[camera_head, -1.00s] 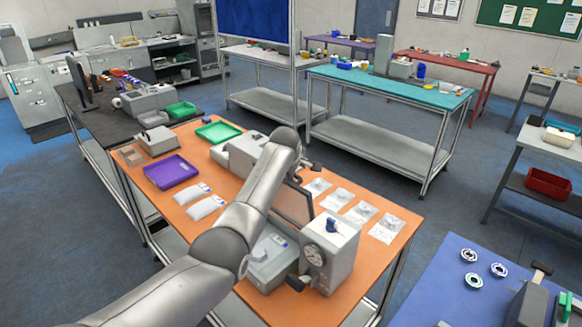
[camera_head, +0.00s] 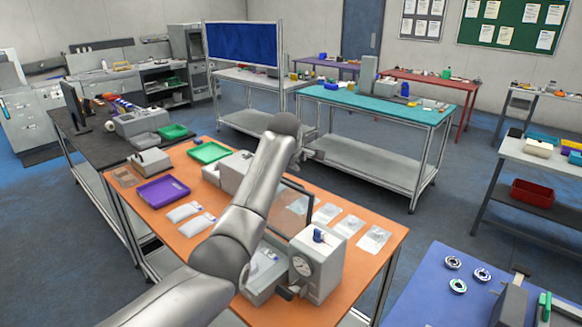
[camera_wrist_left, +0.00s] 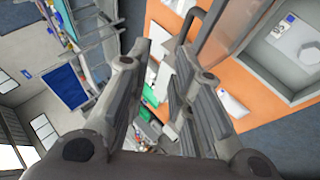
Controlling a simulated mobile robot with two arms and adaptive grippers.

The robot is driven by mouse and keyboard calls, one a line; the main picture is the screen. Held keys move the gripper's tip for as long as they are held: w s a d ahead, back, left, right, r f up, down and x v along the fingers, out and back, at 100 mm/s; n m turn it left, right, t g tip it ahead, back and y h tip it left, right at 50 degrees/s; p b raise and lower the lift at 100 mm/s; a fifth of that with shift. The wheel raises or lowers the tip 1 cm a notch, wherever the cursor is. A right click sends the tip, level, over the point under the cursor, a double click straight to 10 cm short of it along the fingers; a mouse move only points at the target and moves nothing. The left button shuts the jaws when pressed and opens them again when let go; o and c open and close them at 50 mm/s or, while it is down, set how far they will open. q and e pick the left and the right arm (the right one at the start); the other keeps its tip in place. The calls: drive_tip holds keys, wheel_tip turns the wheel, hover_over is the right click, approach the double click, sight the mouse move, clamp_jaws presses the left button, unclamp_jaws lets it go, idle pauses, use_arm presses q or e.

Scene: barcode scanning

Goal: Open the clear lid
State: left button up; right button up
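The sealing machine has an open grey chamber (camera_head: 262,272) at the front of the orange table, with a white pouch inside. Its clear, dark-framed lid (camera_head: 293,208) stands raised at the chamber's back edge. My left arm crosses in front and hides part of the chamber and lid. My left gripper (camera_wrist_left: 162,50) is open and empty in the left wrist view, its fingers well apart. In that view the lid (camera_wrist_left: 238,18) and chamber (camera_wrist_left: 296,48) lie to the right of the fingers. In the head view the gripper is mostly hidden behind my arm, above the lid. My right gripper is out of view.
A gauge unit (camera_head: 317,262) stands right of the chamber. Several clear bags (camera_head: 349,226) lie behind it. White pouches (camera_head: 196,224), a purple tray (camera_head: 161,191) and a green tray (camera_head: 209,152) are on the left. A blue table (camera_head: 420,300) stands at the right.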

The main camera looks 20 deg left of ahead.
use_arm(q)
drive_tip(key=a+v, duration=0.1)
drive_tip(key=v, duration=0.8)
drive_tip(key=shift+a+r, duration=0.15)
drive_tip(key=shift+a, duration=0.3)
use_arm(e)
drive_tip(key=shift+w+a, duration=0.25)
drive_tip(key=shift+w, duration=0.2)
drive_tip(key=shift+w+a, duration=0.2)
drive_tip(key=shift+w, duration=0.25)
use_arm(q)
drive_tip(key=shift+s, duration=0.1)
